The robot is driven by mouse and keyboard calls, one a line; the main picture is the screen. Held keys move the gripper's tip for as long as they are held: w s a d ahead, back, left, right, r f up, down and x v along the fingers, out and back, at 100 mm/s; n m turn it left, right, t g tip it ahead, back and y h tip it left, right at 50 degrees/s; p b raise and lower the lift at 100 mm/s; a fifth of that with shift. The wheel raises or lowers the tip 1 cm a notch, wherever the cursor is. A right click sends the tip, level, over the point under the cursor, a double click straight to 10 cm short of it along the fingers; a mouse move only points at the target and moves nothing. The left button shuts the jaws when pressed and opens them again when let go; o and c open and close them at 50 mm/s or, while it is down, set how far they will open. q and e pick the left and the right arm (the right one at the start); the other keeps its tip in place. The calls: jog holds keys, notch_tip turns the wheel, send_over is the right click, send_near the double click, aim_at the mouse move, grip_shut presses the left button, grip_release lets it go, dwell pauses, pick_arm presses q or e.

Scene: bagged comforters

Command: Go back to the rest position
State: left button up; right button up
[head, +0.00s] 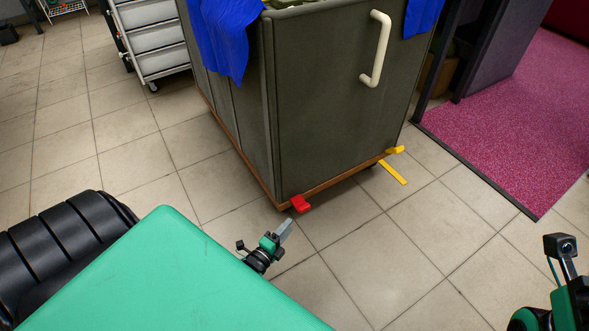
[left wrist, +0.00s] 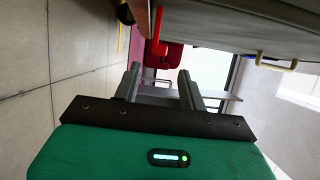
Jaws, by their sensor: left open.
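My left gripper (head: 285,228) is in the lower middle of the head view, in front of a large grey cart. Its green body and grey fingers show there, partly behind the green top of my own body. In the left wrist view the two fingers of the left gripper (left wrist: 160,84) are spread apart with nothing between them. A part of my right arm with a small camera shows at the lower right of the head view; its fingers are out of sight.
The grey cart (head: 325,100) stands close ahead, with a pale handle (head: 377,48), a red pedal (head: 300,203) and a yellow pedal (head: 395,150). Blue cloth (head: 222,35) hangs over its rim. A white drawer unit (head: 155,40) stands behind left.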

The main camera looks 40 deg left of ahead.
pick_arm(q)
jog(key=shift+s, duration=0.7)
jog(key=shift+w, duration=0.1)
